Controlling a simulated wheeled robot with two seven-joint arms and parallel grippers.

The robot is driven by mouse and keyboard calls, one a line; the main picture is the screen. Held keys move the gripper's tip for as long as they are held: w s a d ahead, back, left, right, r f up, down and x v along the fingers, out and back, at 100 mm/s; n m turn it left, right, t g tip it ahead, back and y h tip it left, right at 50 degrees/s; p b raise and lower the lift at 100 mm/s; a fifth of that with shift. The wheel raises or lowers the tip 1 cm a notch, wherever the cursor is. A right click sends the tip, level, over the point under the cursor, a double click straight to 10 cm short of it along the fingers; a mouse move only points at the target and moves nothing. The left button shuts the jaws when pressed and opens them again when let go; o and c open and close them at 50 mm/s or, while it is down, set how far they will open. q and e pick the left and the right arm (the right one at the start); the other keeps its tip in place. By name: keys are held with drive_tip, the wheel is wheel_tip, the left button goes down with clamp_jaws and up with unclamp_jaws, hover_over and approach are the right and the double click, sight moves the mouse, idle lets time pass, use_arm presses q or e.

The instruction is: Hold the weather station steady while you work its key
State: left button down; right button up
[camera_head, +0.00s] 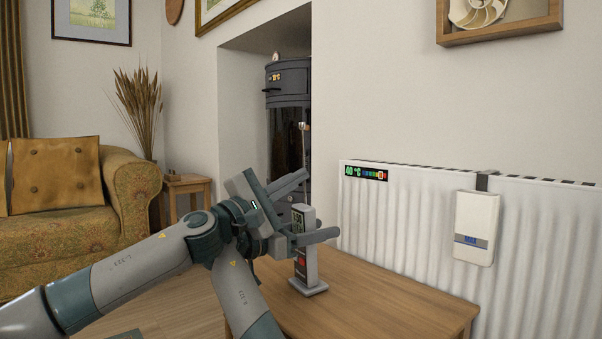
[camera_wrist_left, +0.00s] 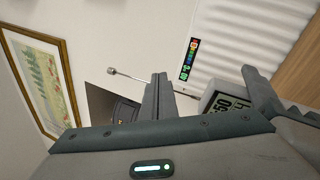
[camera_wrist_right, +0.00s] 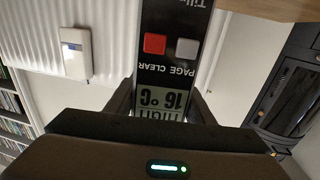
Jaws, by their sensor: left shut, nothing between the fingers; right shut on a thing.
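The weather station (camera_head: 299,264) stands upright on its base on the wooden table. It has a dark front with a screen near its top. In the right wrist view it appears upside down, with its screen (camera_wrist_right: 160,100), a red key (camera_wrist_right: 154,44) and a grey key (camera_wrist_right: 187,49). My right gripper (camera_head: 322,236) is shut around its upper part, a finger on each side. My left gripper (camera_head: 303,176) is shut and empty, above and close to the station's top. In the left wrist view the station's screen (camera_wrist_left: 232,107) shows right of the left fingers (camera_wrist_left: 159,93).
A white radiator (camera_head: 410,230) with a coloured temperature strip (camera_head: 366,173) and a hanging white box (camera_head: 476,229) stands behind the table (camera_head: 380,300). A dark stove (camera_head: 287,82) is in the alcove. The table's right part is clear.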

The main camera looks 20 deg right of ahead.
use_arm(q)
drive_tip(key=shift+s+a+f, duration=0.1)
drive_tip(key=shift+a+f, duration=0.05)
use_arm(e)
drive_tip(key=shift+f, duration=0.1)
drive_tip(key=o, duration=1.4)
drive_tip(key=shift+o, duration=0.2)
drive_tip(key=shift+a, duration=0.15)
